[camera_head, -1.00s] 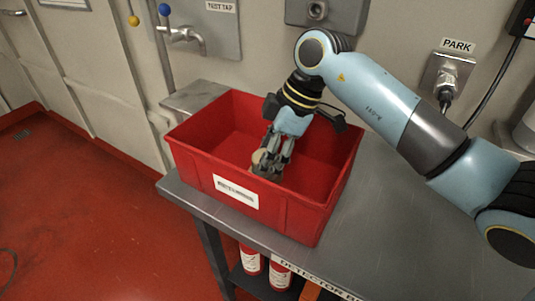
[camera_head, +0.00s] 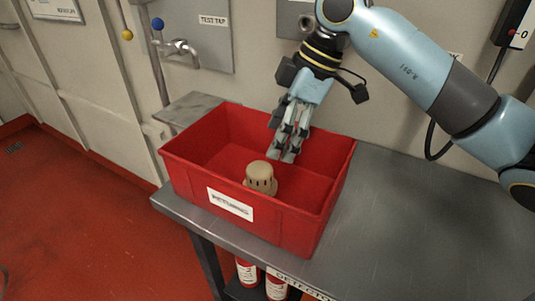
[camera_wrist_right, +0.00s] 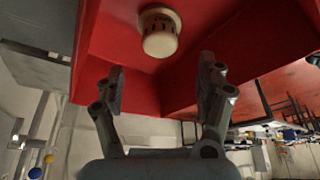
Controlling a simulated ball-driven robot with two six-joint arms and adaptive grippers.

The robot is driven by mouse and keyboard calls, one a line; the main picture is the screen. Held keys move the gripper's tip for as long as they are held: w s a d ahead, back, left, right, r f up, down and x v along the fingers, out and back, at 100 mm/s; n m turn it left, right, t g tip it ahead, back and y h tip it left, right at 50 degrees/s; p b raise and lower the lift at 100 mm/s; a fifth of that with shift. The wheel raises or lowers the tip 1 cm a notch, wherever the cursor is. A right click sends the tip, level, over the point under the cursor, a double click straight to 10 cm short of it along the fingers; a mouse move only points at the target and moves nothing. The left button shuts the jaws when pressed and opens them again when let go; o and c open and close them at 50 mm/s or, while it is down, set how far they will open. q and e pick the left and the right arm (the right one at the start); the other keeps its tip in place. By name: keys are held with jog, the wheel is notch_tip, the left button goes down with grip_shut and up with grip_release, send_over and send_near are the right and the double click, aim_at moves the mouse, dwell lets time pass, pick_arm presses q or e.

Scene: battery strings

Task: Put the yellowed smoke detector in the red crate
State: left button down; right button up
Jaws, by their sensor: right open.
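The red crate (camera_head: 285,222) stands on the metal bench, with a white label on its front wall. The yellowed smoke detector (camera_head: 261,178), a beige slotted dome, sits inside the crate near the front wall. It also shows in the right wrist view (camera_wrist_right: 160,32), against the red of the crate, beyond the fingertips. My right gripper (camera_head: 283,155) is above the crate's opening, behind and to the right of the detector and apart from it. Its fingers (camera_wrist_right: 160,80) are spread and empty in the right wrist view. My left gripper is not in view.
The metal bench (camera_head: 390,215) is bare to the right of the crate. A tap (camera_head: 180,48) and a wall panel are behind it. Red cylinders (camera_head: 276,288) stand below the bench. A cable hangs near the wall at right.

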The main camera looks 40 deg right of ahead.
jog(key=shift+v, duration=1.7)
jog(key=shift+a, duration=0.1)
